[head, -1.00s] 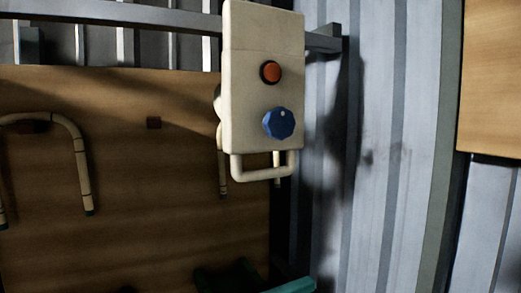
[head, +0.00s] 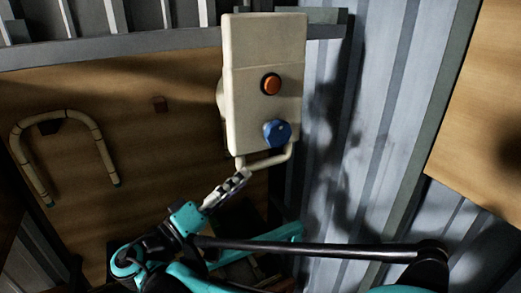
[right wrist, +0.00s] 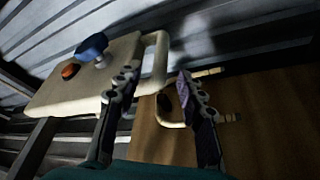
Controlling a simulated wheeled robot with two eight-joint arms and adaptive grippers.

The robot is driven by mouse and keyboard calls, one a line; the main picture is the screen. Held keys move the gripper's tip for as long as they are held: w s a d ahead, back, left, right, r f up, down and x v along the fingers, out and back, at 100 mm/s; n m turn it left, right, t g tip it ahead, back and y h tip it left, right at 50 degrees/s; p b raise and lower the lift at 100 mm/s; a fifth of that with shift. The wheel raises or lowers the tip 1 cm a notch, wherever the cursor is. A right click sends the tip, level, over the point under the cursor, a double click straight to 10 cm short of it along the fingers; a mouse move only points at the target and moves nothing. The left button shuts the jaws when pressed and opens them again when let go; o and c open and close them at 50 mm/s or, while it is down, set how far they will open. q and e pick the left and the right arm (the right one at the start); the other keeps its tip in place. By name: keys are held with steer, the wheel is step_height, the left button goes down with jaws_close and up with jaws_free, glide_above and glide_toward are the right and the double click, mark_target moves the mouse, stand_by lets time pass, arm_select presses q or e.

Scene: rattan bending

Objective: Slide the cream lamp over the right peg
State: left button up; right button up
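A cream box (head: 240,75) with an orange button (head: 270,83), a blue knob (head: 277,133) and a loop handle (head: 268,161) hangs at upper centre in the head view; I cannot tell whether it is the lamp. My right gripper (head: 243,176) is just below the handle's left corner. In the right wrist view the gripper (right wrist: 157,76) has its two fingers apart, with the handle (right wrist: 160,62) beyond and partly between the tips; nothing is visibly gripped. My left gripper is out of view.
A bent U-shaped rattan cane (head: 107,158) is on the wooden board (head: 190,80) at left. A grey rail (head: 130,42) crosses behind the box. Corrugated metal (head: 370,130) lies to the right, with another wooden surface (head: 480,130) beyond.

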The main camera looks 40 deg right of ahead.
mark_target(257, 166)
steer(key=p+x, duration=0.1)
steer(key=x, duration=0.5)
steer(key=shift+d+r+p, duration=0.1)
steer(key=shift+d+p, duration=0.1)
steer(key=shift+p, duration=0.15)
steer(key=shift+d, duration=0.6)
jaws_close()
